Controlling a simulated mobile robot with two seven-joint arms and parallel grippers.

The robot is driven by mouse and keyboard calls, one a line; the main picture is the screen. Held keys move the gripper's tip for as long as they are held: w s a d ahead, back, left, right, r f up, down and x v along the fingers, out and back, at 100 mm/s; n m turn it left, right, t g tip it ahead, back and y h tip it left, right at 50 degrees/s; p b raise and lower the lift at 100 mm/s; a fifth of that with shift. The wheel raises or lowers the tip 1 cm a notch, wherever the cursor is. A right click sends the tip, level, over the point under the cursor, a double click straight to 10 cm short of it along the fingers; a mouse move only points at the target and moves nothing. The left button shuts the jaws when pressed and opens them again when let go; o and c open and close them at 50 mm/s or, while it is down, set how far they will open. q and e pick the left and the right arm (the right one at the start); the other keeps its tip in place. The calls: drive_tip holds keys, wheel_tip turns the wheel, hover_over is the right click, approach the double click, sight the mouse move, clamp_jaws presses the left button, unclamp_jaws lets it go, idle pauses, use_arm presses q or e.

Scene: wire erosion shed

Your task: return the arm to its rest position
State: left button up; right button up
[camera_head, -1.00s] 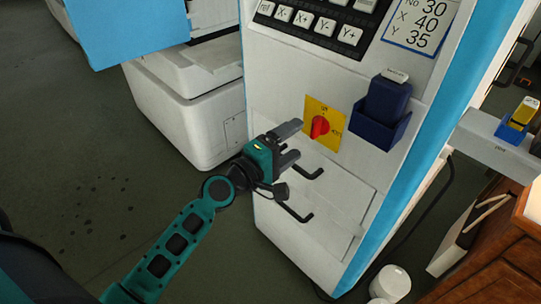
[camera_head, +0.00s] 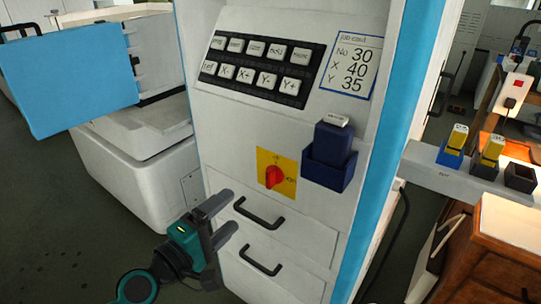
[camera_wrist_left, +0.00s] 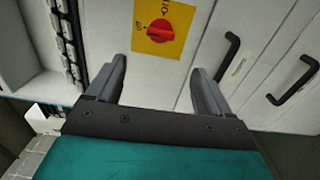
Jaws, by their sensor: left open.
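My left gripper (camera_head: 227,217) is in the lower middle of the head view, in front of the white control cabinet (camera_head: 225,120). Its two grey fingers are apart with nothing between them; they also show in the left wrist view (camera_wrist_left: 160,88). The red rotary switch (camera_head: 273,177) on its yellow plate (camera_head: 289,186) is above and to the right of the fingertips in the head view. In the wrist view the red switch (camera_wrist_left: 161,31) lies beyond the fingers, apart from them. My right gripper is not in view.
The cabinet carries a black keypad (camera_head: 262,66), a job card (camera_head: 350,65), a dark blue holder (camera_head: 329,165) and two black drawer handles (camera_head: 259,213). A blue door (camera_head: 75,80) stands out at left. A shelf (camera_head: 430,165) and wooden bench (camera_head: 490,265) are at right.

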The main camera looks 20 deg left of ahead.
use_arm(q)
drive_tip(key=s+d+f+m+g+y+p, duration=0.1)
drive_tip(key=s+f+m+g+y, duration=0.1)
drive_tip(key=s+f+m, duration=0.4)
drive_tip(key=s+d+f+m+g+y+p, duration=0.1)
drive_tip(key=s+f+m+g, duration=0.3)
drive_tip(key=f+m, duration=0.6)
drive_tip(key=shift+s+d+f+m+y+p, duration=0.3)
drive_tip(key=shift+s+d+f+m+y, duration=0.25)
drive_tip(key=shift+s, duration=0.5)
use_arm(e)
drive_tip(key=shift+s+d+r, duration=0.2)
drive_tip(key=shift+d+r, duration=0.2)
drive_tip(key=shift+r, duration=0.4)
use_arm(q)
drive_tip(key=shift+f, duration=0.1)
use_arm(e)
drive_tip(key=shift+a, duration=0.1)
